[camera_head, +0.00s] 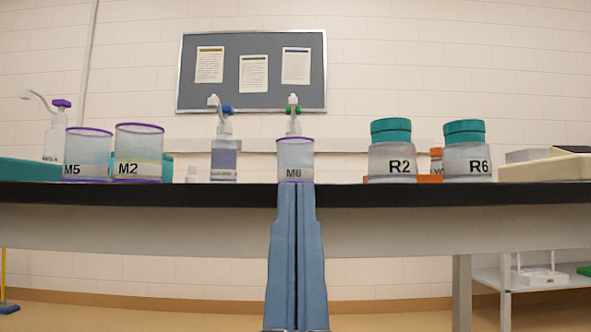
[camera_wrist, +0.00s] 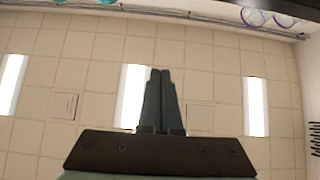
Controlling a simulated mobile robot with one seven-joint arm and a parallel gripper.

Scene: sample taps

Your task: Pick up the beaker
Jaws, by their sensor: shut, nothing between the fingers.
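Three clear beakers with purple rims stand upright on the bench in the head view. The M5 beaker (camera_head: 88,152) and the M2 beaker (camera_head: 138,150) are at the left, and the M6 beaker (camera_head: 295,157) is near the middle. My gripper (camera_head: 295,190) is blue, shut and empty. It covers the bench edge just below the M6 beaker; I cannot tell how far apart they are. In the wrist view my gripper (camera_wrist: 160,72) shows its two fingers together against the ceiling, with purple beaker rims (camera_wrist: 256,17) at the upper right.
Two teal-lidded jars, R2 (camera_head: 392,160) and R6 (camera_head: 466,158), stand to the right on the dark bench top (camera_head: 420,194). A bottle (camera_head: 224,160) with a blue-marked tap stands left of M6. A cream device (camera_head: 550,168) is at far right.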

